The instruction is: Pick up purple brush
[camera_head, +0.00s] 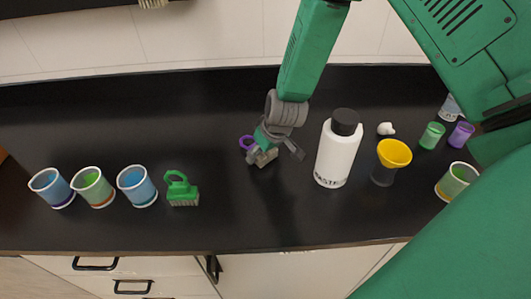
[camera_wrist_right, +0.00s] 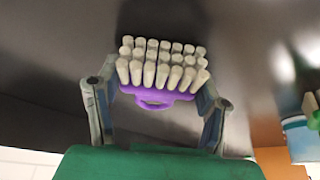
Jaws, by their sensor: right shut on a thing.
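My right gripper (camera_head: 265,145) is shut on the purple brush over the middle of the black counter. In the head view only part of the purple handle (camera_head: 246,142) shows beside the fingers, and pale bristles show below it. In the right wrist view the purple brush (camera_wrist_right: 150,97) sits between the two fingers of my right gripper (camera_wrist_right: 158,85), its rows of pale bristles facing the camera. Whether the brush touches the counter is hard to tell. My left gripper is not in view.
A white bottle (camera_head: 337,155) with a black cap stands close right of the gripper. A yellow funnel (camera_head: 394,153) is beyond it, with several cups farther right. A green brush (camera_head: 181,189) and cups, including a blue one (camera_head: 137,186), stand left. Counter between green brush and gripper is clear.

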